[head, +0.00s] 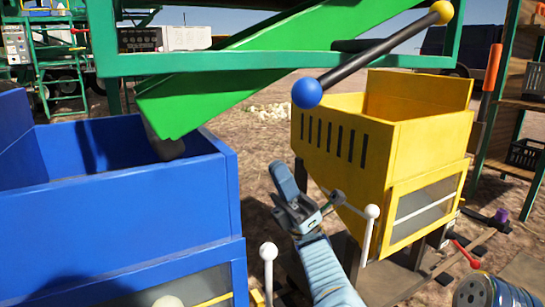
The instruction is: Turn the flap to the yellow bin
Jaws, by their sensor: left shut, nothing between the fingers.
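The green sloping chute (235,80) ends low at the left, over the blue bin (190,205). A black bar (375,48) crosses in front of the green frame, with a blue ball (307,92) at its lower left end and a yellow ball (441,12) at its upper right end. The flap itself is not clearly visible. The yellow bin (345,165) stands at the right. My left gripper (296,205) is shut and empty, between the two bins and below the blue ball, apart from it. My right gripper is not in view.
White-knobbed levers (372,212) stand near my left gripper, by the bins' fronts. A green horizontal beam (220,62) runs above the bins. A shelf rack (520,100) stands at far right. Bare ground shows between the bins.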

